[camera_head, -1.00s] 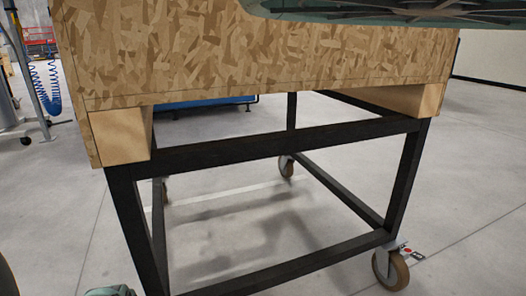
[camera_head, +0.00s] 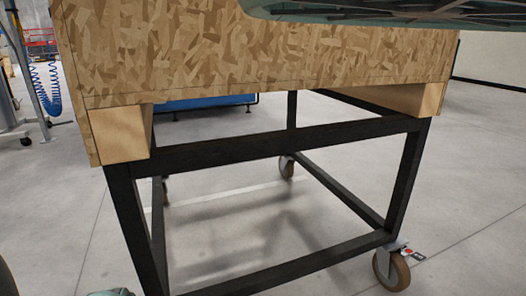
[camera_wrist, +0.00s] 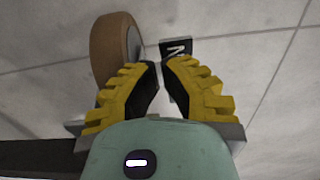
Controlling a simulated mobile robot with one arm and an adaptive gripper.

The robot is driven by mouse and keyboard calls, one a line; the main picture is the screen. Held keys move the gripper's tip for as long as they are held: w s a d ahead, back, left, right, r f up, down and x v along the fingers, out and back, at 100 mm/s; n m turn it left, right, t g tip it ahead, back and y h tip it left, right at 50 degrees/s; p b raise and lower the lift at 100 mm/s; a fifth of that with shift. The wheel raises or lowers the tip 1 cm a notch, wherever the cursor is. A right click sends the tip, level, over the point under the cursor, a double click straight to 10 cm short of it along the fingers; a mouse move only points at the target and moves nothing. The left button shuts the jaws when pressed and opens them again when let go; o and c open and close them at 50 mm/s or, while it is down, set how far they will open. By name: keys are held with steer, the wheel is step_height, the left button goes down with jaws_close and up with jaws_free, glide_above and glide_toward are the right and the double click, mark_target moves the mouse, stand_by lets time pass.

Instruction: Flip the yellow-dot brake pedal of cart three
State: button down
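A cart with a chipboard box (camera_head: 260,50) on a black metal frame (camera_head: 280,140) stands in front of me in the head view. Its front right caster (camera_head: 390,268) carries a small pedal with a red dot (camera_head: 408,251). In the wrist view, my gripper (camera_wrist: 161,66) has its yellow-backed fingers drawn together at the tips, with nothing seen held. Just beyond the tips is a dark plate with a white mark (camera_wrist: 177,48), beside a brown caster wheel (camera_wrist: 113,48). I cannot tell whether the tips touch the plate. No yellow dot shows.
A dark bar (camera_wrist: 40,158) runs at the lower left of the wrist view. Another caster (camera_head: 286,167) stands under the cart's far side. Blue coiled hose and a stand (camera_head: 42,95) are at the back left. The concrete floor (camera_head: 460,190) is clear on the right.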

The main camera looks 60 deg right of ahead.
steer(key=shift+f+b, duration=0.9)
steer(key=shift+f, duration=0.6)
stand_by(0.6)
steer(key=shift+r, duration=0.1)
step_height(320, 180, up, 7)
steer(key=p, duration=0.6)
steer(key=shift+p, duration=0.35)
